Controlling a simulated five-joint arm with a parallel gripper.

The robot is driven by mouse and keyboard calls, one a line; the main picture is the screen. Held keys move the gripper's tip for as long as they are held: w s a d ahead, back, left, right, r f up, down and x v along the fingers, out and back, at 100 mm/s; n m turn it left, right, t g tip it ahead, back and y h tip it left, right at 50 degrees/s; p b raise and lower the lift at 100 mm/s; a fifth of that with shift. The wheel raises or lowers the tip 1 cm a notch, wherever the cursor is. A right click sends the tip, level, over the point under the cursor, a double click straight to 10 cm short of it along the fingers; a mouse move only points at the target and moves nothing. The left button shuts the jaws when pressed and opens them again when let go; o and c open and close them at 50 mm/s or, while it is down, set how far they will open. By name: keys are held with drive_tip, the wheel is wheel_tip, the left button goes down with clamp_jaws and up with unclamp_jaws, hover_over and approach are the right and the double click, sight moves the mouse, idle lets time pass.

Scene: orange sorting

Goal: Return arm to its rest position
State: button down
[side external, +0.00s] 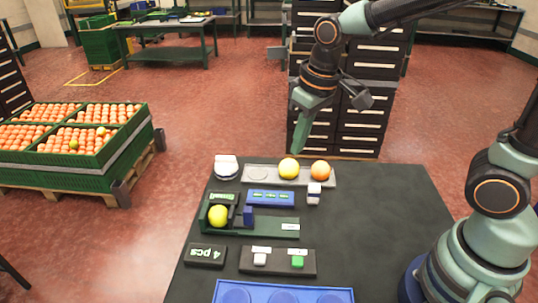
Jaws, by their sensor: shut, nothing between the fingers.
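My arm reaches in from the upper right, raised above the far part of the black table (330,225). My gripper (297,147) points down, shut and empty, just above the back edge of the table. Below and beside it, a yellow fruit (289,168) and an orange (320,170) sit on a grey tray (258,181) whose left round spot is bare. Another yellow fruit (217,216) sits in a dark green holder (270,228) at the left of the table. My gripper appears apart from the fruit.
A white stacked object (226,167), a blue block (270,198), a black label box (205,256) and a button panel (278,270) stand on the table. A blue tray (283,284) is at the front. The table's right side is bare. Drawer cabinets (372,65) stand behind.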

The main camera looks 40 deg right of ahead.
drive_tip(key=s+d+r+m+t, duration=0.1)
drive_tip(key=s+d+r+t, duration=0.2)
drive_tip(key=s+d, duration=0.3)
drive_tip(key=shift+s+d+r+m, duration=0.15)
drive_tip(key=shift+d+r+m, duration=0.2)
drive_tip(key=shift+r, duration=0.55)
